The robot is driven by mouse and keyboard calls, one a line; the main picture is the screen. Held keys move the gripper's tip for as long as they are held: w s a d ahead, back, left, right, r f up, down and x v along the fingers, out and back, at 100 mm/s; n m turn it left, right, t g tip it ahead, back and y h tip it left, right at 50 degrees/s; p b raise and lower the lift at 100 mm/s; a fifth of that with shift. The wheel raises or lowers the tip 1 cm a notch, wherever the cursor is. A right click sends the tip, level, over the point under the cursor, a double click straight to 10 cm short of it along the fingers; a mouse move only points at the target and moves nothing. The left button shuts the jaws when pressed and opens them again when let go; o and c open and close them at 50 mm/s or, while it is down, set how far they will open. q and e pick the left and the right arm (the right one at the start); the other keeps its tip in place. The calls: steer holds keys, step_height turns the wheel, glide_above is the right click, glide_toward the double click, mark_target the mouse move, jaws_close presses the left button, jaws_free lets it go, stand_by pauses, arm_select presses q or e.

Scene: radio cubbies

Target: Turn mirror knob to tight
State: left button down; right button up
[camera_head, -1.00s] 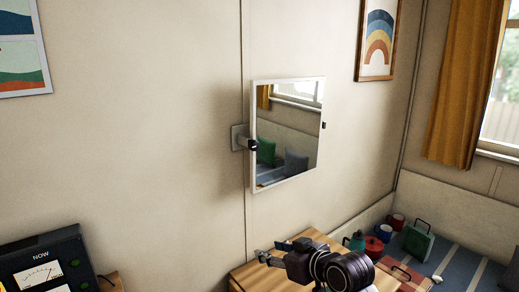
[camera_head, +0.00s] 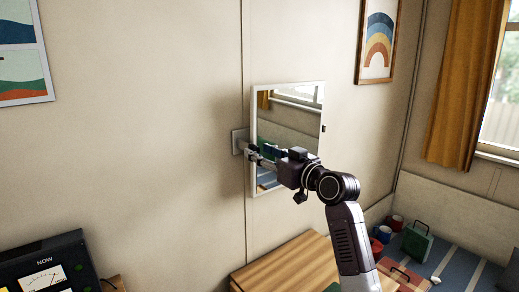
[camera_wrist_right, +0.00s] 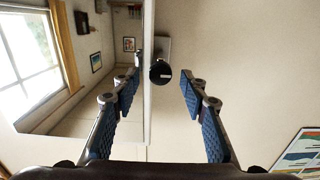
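A square mirror (camera_head: 290,120) with a white frame hangs on the wall from a grey bracket (camera_head: 236,142) at its left side. In the right wrist view, the mirror knob (camera_wrist_right: 160,72) is a round black cap with a short white mark, beside the mirror's edge (camera_wrist_right: 149,110). My right gripper (camera_head: 252,152) is at the mirror's left edge and mostly hides the knob in the head view. In the right wrist view, my right gripper (camera_wrist_right: 161,82) is open, with the knob seen between its blue-padded fingertips; I see no contact. My left gripper is not in view.
A wooden table (camera_head: 280,262) stands below the mirror. A dark device with a gauge (camera_head: 42,270) is at the lower left. A bench (camera_head: 455,265) with mugs and a green box is at the right.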

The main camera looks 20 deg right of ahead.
steer(key=shift+w+a, duration=0.15)
steer(key=shift+w, duration=0.2)
steer(key=shift+c, duration=0.3)
jaws_close()
